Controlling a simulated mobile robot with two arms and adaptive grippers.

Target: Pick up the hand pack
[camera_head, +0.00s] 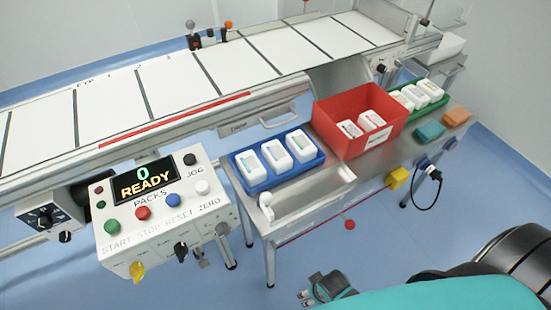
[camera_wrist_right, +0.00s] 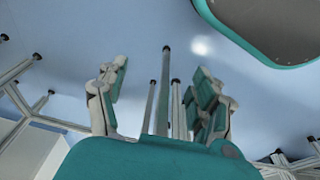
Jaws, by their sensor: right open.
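White packs lie in three containers, and I cannot tell which one is the hand pack. Three white packs (camera_head: 275,155) lie in the blue tray (camera_head: 254,183). Two packs (camera_head: 361,125) lie in the red bin (camera_head: 349,94), and several more (camera_head: 421,93) lie in the green tray (camera_head: 436,102). My right gripper (camera_head: 310,292) is low at the bottom of the head view, below and in front of the metal table, apart from all packs. In the right wrist view the right gripper (camera_wrist_right: 163,75) is open and empty over floor and table legs. My left gripper is not in view.
The metal table (camera_head: 318,198) stands before a white conveyor (camera_head: 180,92). A control panel (camera_head: 160,222) reading "0 READY" is at the left. Teal (camera_head: 429,131) and orange (camera_head: 457,117) blocks lie at the table's right end. Blue floor (camera_head: 385,235) is open in front.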

